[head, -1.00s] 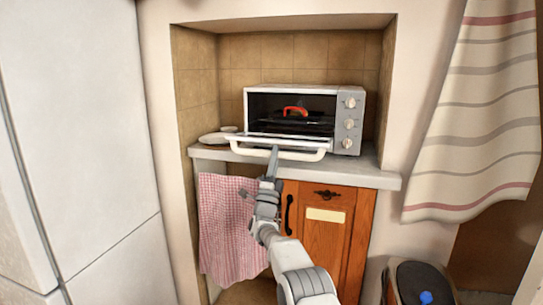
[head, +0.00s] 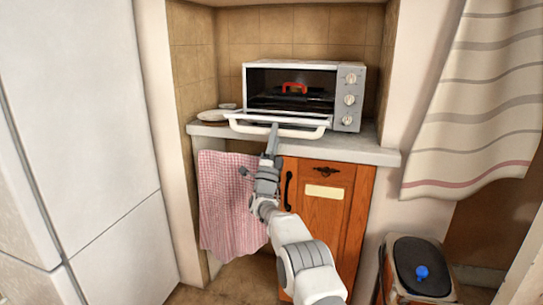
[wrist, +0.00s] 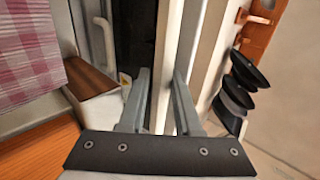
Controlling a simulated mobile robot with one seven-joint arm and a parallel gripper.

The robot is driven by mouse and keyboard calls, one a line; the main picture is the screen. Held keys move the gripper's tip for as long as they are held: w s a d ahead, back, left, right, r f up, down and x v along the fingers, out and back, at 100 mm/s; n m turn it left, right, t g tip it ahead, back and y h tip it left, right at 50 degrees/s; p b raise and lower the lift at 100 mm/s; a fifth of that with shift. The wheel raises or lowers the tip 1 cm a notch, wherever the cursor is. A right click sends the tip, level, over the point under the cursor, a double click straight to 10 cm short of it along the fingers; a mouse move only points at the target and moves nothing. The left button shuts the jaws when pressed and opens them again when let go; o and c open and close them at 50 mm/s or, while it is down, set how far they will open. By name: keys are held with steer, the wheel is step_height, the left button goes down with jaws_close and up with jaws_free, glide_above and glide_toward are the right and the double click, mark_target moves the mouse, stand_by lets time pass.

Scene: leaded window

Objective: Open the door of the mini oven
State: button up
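The mini oven (head: 305,68) is a silver box on the shelf in the niche. Its door (head: 275,122) is folded down at the front, and the dark inside shows. The white door handle (head: 308,133) runs along the door's outer edge. My gripper (head: 274,127) reaches up from below, with its tip overlapping the handle in the head view. In the wrist view, the fingers of my gripper (wrist: 161,85) stand apart on either side of a pale bar. I cannot tell whether they touch it.
A red-handled item (head: 294,87) is inside the oven. Dishes (head: 213,116) lie left of it on the shelf (head: 350,148). A checked towel (head: 232,205) and a wooden cabinet door (head: 325,225) are below. A striped curtain (head: 475,115) hangs at the right.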

steer(key=p+v, duration=0.4)
steer(key=v, duration=1.3)
steer(key=shift+d+f, duration=0.1)
